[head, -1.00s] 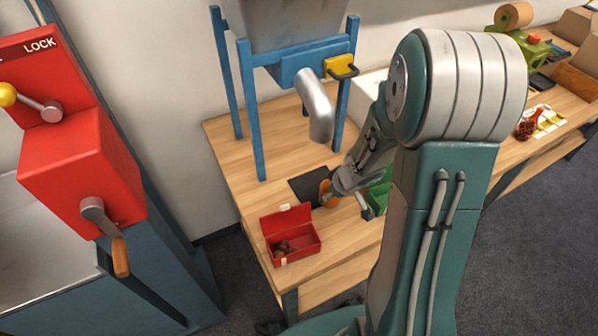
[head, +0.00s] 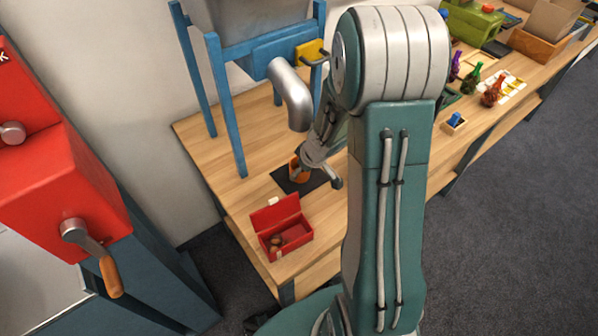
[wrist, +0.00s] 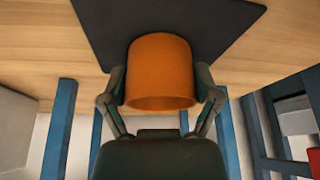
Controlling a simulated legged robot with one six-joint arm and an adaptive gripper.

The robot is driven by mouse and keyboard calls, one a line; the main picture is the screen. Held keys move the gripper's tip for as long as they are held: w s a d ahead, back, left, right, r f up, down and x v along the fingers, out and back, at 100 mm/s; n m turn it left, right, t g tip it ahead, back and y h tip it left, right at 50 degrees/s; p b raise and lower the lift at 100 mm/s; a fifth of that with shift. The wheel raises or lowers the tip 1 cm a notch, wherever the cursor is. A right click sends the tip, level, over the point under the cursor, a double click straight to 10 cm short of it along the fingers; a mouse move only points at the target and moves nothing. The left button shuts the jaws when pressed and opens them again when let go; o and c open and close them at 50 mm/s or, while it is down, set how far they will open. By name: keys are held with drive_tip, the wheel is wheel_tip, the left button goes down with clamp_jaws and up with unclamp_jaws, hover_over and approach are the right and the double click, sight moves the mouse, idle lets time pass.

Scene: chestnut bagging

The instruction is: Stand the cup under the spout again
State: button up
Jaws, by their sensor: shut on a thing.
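The orange cup (head: 295,169) is in my gripper, over the black mat (head: 282,184) on the wooden table. In the wrist view the cup (wrist: 160,65) sits between my two fingers, which press on its sides. That view shows the table on top, and the cup looks upright with its base at the black mat (wrist: 110,35). I cannot tell whether the base touches the mat. My gripper (wrist: 160,82) is shut on the cup. The silver spout (head: 289,95) hangs above, its mouth a little above the cup in the head view.
An open red box (head: 283,229) with brown chestnuts stands in front of the mat. Blue stand legs (head: 226,110) rise behind. A yellow handle block (head: 309,52) is beside the spout. A red crank machine (head: 60,190) is at left. Bottles (head: 474,79) stand on the right-hand bench.

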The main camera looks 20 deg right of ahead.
drive_tip(key=shift+d, duration=0.15)
drive_tip(key=o, duration=1)
drive_tip(key=shift+f, duration=0.1)
drive_tip(key=shift+o, duration=0.6)
drive_tip(key=shift+a, duration=0.3)
drive_tip(key=shift+d, duration=0.1)
drive_tip(key=shift+s+d+r, duration=0.1)
drive_tip(key=shift+s+r, duration=0.05)
drive_tip(key=shift+r, duration=0.35)
drive_tip(key=a+v, duration=0.1)
drive_tip(key=v, duration=0.5)
drive_tip(key=shift+s+d+r, duration=0.2)
drive_tip(key=shift+d, duration=0.3)
